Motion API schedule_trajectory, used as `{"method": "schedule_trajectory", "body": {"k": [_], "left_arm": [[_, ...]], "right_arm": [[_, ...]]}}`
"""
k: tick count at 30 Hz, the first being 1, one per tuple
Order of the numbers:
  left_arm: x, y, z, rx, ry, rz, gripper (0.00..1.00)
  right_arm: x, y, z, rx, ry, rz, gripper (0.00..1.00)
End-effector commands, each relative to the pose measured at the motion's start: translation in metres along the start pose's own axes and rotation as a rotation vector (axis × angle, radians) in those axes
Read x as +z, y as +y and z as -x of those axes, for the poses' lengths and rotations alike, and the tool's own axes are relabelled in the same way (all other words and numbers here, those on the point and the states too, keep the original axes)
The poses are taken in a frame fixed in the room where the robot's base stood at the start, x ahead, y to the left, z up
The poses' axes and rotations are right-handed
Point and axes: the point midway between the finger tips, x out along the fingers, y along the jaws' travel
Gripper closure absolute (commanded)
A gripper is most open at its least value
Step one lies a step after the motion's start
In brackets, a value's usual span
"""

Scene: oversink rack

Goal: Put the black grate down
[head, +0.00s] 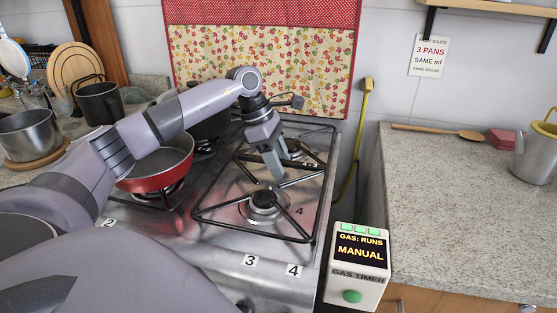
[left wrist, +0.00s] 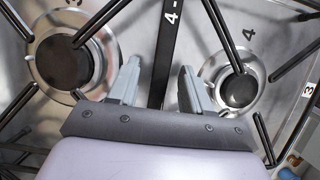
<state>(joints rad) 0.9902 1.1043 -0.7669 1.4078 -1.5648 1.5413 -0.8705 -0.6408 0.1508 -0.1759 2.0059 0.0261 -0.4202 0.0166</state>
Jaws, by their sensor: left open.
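The black grate (head: 302,180) lies over the two right-hand burners of the steel stove; it appears to rest on the stove top, though its feet are hard to see. My left gripper (head: 275,172) points down at the middle of the grate. In the left wrist view the fingers (left wrist: 160,88) are open, one on each side of a grate bar marked 4 (left wrist: 168,50). A gap shows between the bar and each finger. The front burner (head: 264,202) is under the grate. My right gripper is not in view.
A red pan (head: 158,165) stands on the left burner, beside the grate and under my left arm. The gas timer (head: 356,265) is at the front right. The right counter (head: 455,215) is mostly clear.

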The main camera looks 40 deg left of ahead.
Motion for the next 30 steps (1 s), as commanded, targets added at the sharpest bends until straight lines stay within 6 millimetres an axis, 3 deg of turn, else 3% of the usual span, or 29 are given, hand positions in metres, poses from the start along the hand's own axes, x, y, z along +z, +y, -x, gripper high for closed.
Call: {"method": "schedule_trajectory", "body": {"k": [16, 21, 30], "left_arm": [[0.001, 0.001, 0.104, 0.003, -0.003, 0.0, 0.51], [0.001, 0.0, 0.118, 0.001, -0.002, 0.0, 0.51], [0.0, 0.0, 0.12, 0.001, -0.001, 0.0, 0.51]], "right_arm": [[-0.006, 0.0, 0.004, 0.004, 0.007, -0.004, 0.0], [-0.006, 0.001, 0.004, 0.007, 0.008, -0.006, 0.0], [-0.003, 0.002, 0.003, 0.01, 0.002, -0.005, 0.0]]}}
